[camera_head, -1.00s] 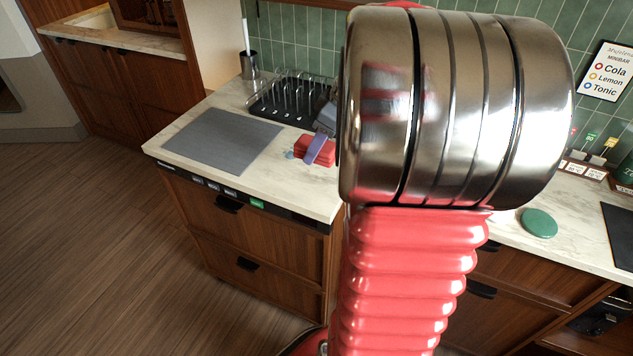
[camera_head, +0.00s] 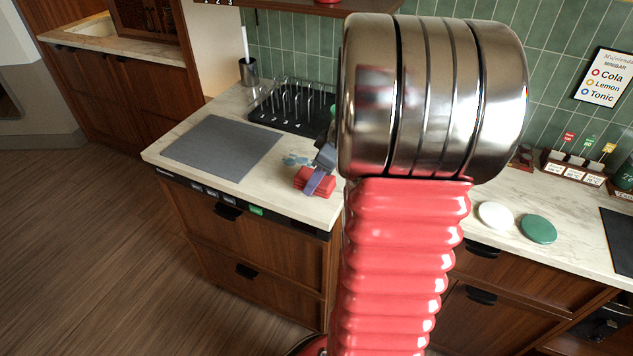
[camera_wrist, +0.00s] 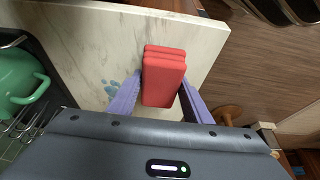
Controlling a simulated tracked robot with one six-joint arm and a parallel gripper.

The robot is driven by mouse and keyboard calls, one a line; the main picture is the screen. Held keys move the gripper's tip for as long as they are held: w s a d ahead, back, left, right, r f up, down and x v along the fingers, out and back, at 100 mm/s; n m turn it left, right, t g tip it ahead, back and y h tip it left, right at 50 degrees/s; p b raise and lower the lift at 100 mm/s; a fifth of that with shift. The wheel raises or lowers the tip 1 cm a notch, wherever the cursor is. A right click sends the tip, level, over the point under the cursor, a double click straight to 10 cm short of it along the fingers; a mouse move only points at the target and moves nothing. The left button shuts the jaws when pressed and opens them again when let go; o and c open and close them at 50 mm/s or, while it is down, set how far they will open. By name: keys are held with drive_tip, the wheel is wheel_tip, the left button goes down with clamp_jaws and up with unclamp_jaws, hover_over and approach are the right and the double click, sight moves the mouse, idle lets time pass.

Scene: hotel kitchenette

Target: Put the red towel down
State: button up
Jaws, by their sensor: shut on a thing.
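The red towel (camera_head: 312,181) is a folded, layered block over the pale marble counter (camera_head: 235,185), close to its front edge and right corner. My gripper (camera_head: 319,182) is shut on it, one purple finger showing in the head view. In the wrist view, the red towel (camera_wrist: 164,75) sits between both purple fingers of my gripper (camera_wrist: 160,100). Whether its underside touches the counter I cannot tell. A blue wet patch (camera_head: 296,160) lies on the counter just behind the towel, uncovered; it also shows in the wrist view (camera_wrist: 111,90).
A grey mat (camera_head: 222,147) lies left of the towel. A black rack with upright prongs (camera_head: 292,108) and a metal cup (camera_head: 248,70) stand behind. White (camera_head: 496,215) and green (camera_head: 538,229) discs lie on the right counter. A green vessel (camera_wrist: 18,82) shows in the wrist view.

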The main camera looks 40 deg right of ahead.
drive_tip(key=shift+f, duration=0.65)
drive_tip(key=shift+f, duration=0.1)
drive_tip(key=o, duration=0.9)
drive_tip(key=shift+o, duration=0.2)
drive_tip(key=v, duration=1.2)
